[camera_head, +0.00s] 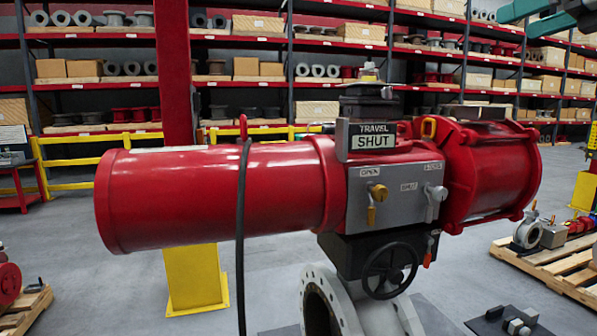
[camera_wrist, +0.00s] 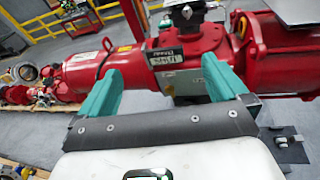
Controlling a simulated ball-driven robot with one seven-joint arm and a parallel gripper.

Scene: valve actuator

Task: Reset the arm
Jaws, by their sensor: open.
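The red valve actuator (camera_head: 225,192) fills the middle of the head view, with its long cylinder to the left and a ribbed red housing (camera_head: 490,172) to the right. A sign (camera_head: 374,141) on it reads TRAVEL SHUT. The actuator also shows beyond the fingers in the wrist view (camera_wrist: 130,62). A teal part of my arm shows at the head view's top right.
A black handwheel (camera_head: 390,271) and a pale flanged valve body (camera_head: 335,310) sit below the actuator. A dark hose (camera_head: 241,240) hangs in front of the cylinder. A wooden pallet (camera_head: 565,265) with parts stands at the right. Loaded shelves and yellow rails line the back.

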